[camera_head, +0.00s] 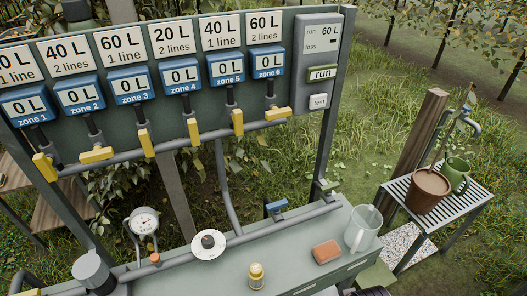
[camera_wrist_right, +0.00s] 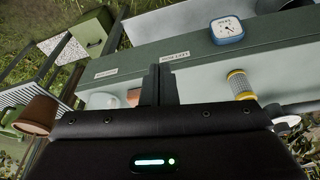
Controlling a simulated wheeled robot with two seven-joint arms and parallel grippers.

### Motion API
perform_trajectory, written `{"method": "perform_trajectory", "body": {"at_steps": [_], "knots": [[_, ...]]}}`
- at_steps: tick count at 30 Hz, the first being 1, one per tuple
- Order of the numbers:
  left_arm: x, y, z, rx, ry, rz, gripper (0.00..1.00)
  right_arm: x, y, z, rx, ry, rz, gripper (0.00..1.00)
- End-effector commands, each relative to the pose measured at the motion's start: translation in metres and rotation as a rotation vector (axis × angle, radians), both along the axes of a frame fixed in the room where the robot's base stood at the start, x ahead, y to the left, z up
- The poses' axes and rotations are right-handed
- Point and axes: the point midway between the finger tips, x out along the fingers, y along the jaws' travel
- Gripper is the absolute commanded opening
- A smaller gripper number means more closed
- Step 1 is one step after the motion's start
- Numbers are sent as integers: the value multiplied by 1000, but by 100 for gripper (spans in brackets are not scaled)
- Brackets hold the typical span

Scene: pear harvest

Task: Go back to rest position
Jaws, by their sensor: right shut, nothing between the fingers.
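My right gripper (camera_wrist_right: 159,84) shows in the right wrist view as two dark fingers pressed together, with nothing between them. It points toward the grey-green bench (camera_wrist_right: 200,50), which carries small white labels. A dark shape at the bottom edge of the head view, right of centre, may be part of my right arm; I cannot tell its fingers there. My left gripper shows in neither view.
At right, a slatted stand (camera_head: 447,207) holds a brown pot (camera_head: 428,190).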

Motion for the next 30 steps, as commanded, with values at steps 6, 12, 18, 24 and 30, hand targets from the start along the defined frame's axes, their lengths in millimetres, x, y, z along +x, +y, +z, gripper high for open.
{"method": "perform_trajectory", "body": {"at_steps": [6, 12, 18, 24, 30], "knots": [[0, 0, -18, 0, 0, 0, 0, -9, 0, -119, -4, 43, 7, 0], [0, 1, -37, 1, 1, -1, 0, -52, -6, -254, -8, 88, 16, 0], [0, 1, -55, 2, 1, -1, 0, -127, -18, -364, -14, 134, 27, 0], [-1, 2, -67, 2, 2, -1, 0, -200, -32, -425, -19, 165, 34, 0], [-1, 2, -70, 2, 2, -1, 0, -223, -37, -438, -21, 173, 37, 0]]}}
